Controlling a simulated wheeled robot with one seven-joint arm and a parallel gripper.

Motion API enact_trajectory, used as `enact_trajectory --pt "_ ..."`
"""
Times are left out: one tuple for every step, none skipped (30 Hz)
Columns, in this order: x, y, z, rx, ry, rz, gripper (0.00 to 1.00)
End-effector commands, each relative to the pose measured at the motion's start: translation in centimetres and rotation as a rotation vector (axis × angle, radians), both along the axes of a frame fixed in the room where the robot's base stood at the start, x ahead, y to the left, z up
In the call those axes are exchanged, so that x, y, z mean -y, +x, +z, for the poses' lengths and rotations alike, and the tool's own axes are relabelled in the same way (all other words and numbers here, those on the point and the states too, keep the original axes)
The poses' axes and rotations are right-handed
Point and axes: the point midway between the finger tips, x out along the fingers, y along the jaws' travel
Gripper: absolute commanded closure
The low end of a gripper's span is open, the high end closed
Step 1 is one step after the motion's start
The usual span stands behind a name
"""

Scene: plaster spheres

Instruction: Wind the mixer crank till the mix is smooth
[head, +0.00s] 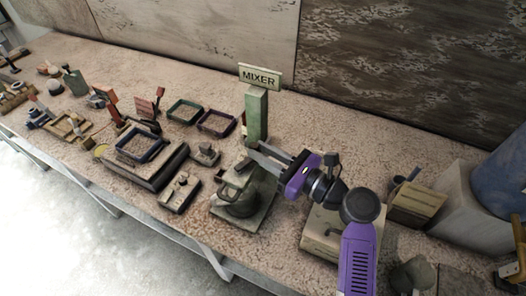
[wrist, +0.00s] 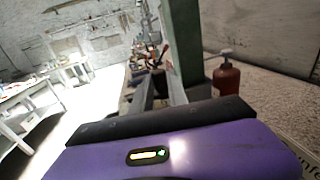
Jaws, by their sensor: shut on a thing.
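The mixer is a dark grey pot (head: 238,203) on a flat base plate (head: 262,214), with a green post (head: 257,118) behind it carrying a sign that reads MIXER (head: 260,77). My gripper (head: 258,158) reaches in from the right, above the pot and in front of the post. Its fingers are closed on the mixer crank's grip, which they mostly hide. In the wrist view the two fingers (wrist: 158,92) point ahead, with the green post (wrist: 184,45) close on their right. The mix inside the pot cannot be seen.
A pale board (head: 318,241) lies under my arm. A red bottle (wrist: 227,76) stands right of the post.

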Motion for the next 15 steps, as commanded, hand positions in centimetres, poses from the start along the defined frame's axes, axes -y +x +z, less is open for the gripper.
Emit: enact_trajectory --pt "-0.1 0.1 0.0 -0.005 0.002 0.01 1.0" --pt "-0.1 0.2 0.0 -0.005 0.001 0.018 1.0" --pt "-0.1 0.3 0.0 -0.007 0.001 0.032 1.0" --pt "-0.2 0.4 0.0 -0.007 0.001 0.043 1.0" --pt "-0.2 0.5 0.0 -0.008 0.002 0.056 1.0" --pt "-0.3 0.6 -0.1 -0.009 0.001 0.075 1.0" --pt "-0.3 0.7 0.0 -0.007 0.002 0.088 1.0" --pt "-0.4 0.7 0.0 -0.008 0.002 0.103 1.0" --pt "-0.5 0.8 -0.1 -0.008 0.002 0.123 1.0" --pt "-0.5 0.9 -0.1 -0.006 0.001 0.138 1.0" --pt "-0.6 1.0 -0.1 -0.006 0.002 0.154 1.0" --pt "-0.7 1.1 -0.2 -0.006 0.003 0.177 1.0" --pt "-0.8 1.2 -0.2 -0.006 0.003 0.195 1.0" --pt "-0.8 1.3 -0.2 -0.006 0.003 0.212 1.0" --pt "-1.0 1.4 -0.2 -0.004 0.003 0.238 1.0"
